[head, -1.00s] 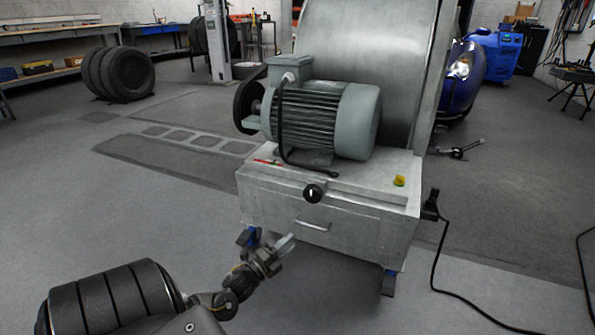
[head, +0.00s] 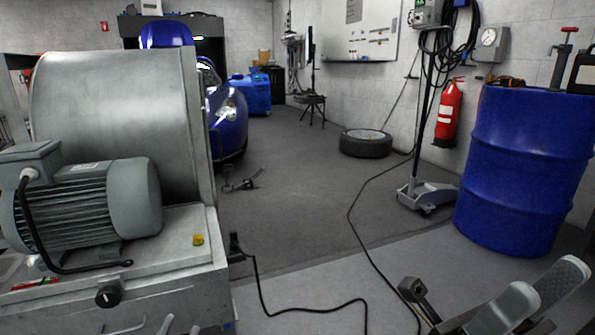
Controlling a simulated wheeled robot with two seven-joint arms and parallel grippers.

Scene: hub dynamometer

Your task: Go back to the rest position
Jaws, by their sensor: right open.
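My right gripper (head: 545,288) is at the bottom right of the head view. Its two pale fingers are spread apart, with nothing between them. Small grey tips at the bottom edge, in front of the machine cabinet, look like my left gripper (head: 168,325). The rest of it is cut off, so I cannot tell whether it is open or shut. The dynamometer (head: 120,100) stands at the left, with a grey motor (head: 85,205) on its cabinet (head: 175,285). A black knob (head: 108,297) is on the cabinet front.
A blue drum (head: 520,170) stands at the right, beyond my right gripper. A floor jack (head: 425,193), a fire extinguisher (head: 448,115) and a tyre (head: 366,144) are near the wall. A black cable (head: 265,290) lies on the floor. The middle floor (head: 300,190) is mostly clear.

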